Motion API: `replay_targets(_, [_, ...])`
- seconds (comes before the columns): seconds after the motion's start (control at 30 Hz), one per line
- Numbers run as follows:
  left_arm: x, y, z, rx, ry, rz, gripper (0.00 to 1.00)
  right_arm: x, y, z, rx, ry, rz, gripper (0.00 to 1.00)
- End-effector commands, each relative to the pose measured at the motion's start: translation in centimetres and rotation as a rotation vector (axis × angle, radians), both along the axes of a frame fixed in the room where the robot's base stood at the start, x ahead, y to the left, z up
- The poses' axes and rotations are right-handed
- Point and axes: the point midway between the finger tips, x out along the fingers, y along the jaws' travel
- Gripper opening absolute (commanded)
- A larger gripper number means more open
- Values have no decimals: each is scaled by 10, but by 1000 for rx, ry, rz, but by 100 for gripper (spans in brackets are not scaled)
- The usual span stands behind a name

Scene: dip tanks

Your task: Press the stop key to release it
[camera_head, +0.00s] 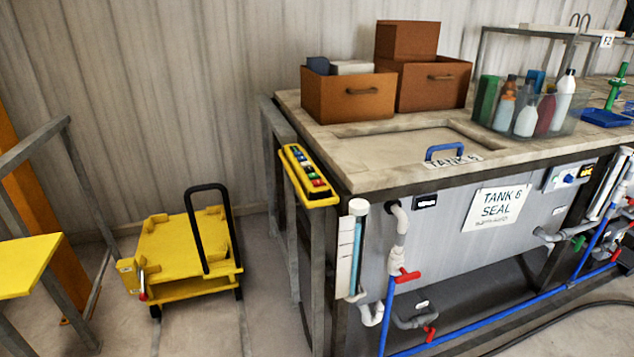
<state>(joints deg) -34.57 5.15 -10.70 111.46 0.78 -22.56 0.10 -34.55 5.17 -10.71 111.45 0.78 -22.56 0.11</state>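A yellow key box (325,200) hangs at the left end of the Tank 6 bench. It carries a row of small coloured keys, among them green, blue, white and red ones. A red key (317,183) shows near its front end. The keys are too small for me to read any label, so I cannot tell for sure which is the stop key or whether it is pressed in. Neither of my grippers is in view.
The Tank 6 bench (370,178) has a lid with a blue handle (446,149). Brown boxes (350,97) and a clear bin of bottles (556,120) stand on it. A yellow cart (180,245) stands left on the floor, with some clear floor between it and the bench.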

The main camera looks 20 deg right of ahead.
Motion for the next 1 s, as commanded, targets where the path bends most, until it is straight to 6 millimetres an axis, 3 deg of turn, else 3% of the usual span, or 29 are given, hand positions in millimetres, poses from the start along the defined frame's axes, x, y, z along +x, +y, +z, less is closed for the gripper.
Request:
replay_targets(0.13, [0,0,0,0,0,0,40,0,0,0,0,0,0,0])
replay_targets(1.0, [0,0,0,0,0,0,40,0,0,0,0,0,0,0])
